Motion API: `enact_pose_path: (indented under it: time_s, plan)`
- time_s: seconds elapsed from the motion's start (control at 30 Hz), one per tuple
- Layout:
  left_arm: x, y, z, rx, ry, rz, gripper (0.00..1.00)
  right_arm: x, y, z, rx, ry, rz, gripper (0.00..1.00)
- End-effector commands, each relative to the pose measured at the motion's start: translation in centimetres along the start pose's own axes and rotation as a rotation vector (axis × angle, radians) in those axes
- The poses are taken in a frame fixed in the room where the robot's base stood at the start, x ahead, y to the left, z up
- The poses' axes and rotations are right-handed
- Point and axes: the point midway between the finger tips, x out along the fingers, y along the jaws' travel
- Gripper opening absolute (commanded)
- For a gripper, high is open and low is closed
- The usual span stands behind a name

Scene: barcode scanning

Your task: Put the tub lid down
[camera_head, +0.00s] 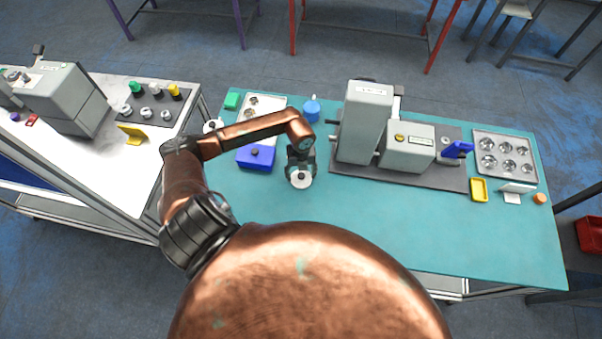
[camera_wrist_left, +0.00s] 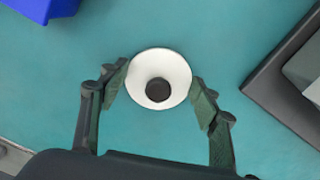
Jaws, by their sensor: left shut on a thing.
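The tub lid, a round white disc with a dark knob in its middle, shows in the left wrist view (camera_wrist_left: 147,66) and in the head view (camera_head: 296,182). My left gripper (camera_head: 301,169) points down over the teal table (camera_head: 400,230), left of its middle. In the left wrist view its two fingers (camera_wrist_left: 160,78) are shut on the lid's opposite edges. The lid lies flat, close over or on the bare table; I cannot tell whether it touches. My right gripper is not in view.
A blue box (camera_head: 256,157) stands left of the lid. A grey machine (camera_head: 365,125) on a dark base (camera_head: 345,175) stands to the right. A blue container (camera_head: 311,110) is behind. A metal tray (camera_head: 505,157) is far right. The table's front middle is clear.

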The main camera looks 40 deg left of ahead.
Motion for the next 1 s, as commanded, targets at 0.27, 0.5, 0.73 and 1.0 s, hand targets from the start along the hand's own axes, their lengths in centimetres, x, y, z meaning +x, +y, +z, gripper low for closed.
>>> enact_pose_path:
  time_s: [0.27, 0.5, 0.73, 1.0]
  plan:
    - [0.2, 0.0, 0.0, 0.0, 0.0, 0.0, 0.69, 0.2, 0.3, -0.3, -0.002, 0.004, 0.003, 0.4]
    - [0.2, 0.0, 0.0, 0.0, 0.0, 0.0, 0.75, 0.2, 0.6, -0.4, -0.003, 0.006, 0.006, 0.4]
    - [-0.5, 0.0, 0.1, 0.001, -0.001, -0.001, 0.75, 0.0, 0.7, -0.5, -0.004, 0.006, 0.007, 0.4]
    - [-5.3, 0.0, 0.2, 0.002, -0.005, -0.001, 0.75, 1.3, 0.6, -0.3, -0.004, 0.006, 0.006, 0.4]
